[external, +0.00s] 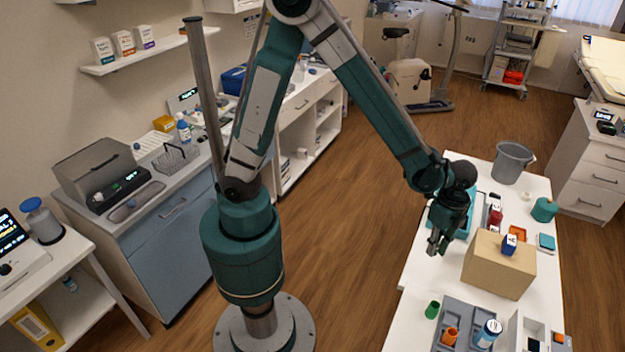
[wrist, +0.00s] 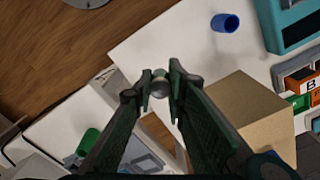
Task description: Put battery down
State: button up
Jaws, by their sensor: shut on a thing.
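My gripper (external: 438,243) hangs over the white table, left of the cardboard box, fingers pointing down. In the wrist view my gripper (wrist: 160,88) is shut on a small grey round-ended thing, which I take to be the battery (wrist: 160,76). It shows between the two dark green fingertips, partly hidden by them. In the external view the battery is too small to make out. The wrist view shows white tabletop beyond the fingertips; how high the battery is above it I cannot tell.
The cardboard box (external: 498,264) stands close right of my gripper, with a small blue-and-white box (external: 509,244) on top. A green cup (external: 432,309) and a grey tray (external: 467,325) are nearer. A blue cup (wrist: 225,22) and teal tray (wrist: 290,22) lie beyond. Bare table (external: 421,268) shows left of the box.

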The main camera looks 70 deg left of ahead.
dwell(0.3)
send_over(425, 271)
jog(key=shift+d+f+b, duration=0.1)
jog(key=shift+f+b, duration=0.35)
jog(key=shift+f, duration=2.7)
jog(key=shift+f, duration=1.85)
jog(key=shift+f+b, duration=0.25)
jog(key=shift+b, duration=0.25)
jog(key=o, duration=0.9)
jog(key=shift+r, duration=0.1)
jog(key=shift+r, duration=0.1)
jog(key=shift+w+r+p, duration=0.1)
jog(key=shift+r+p, duration=0.9)
jog(key=shift+r, duration=5.05)
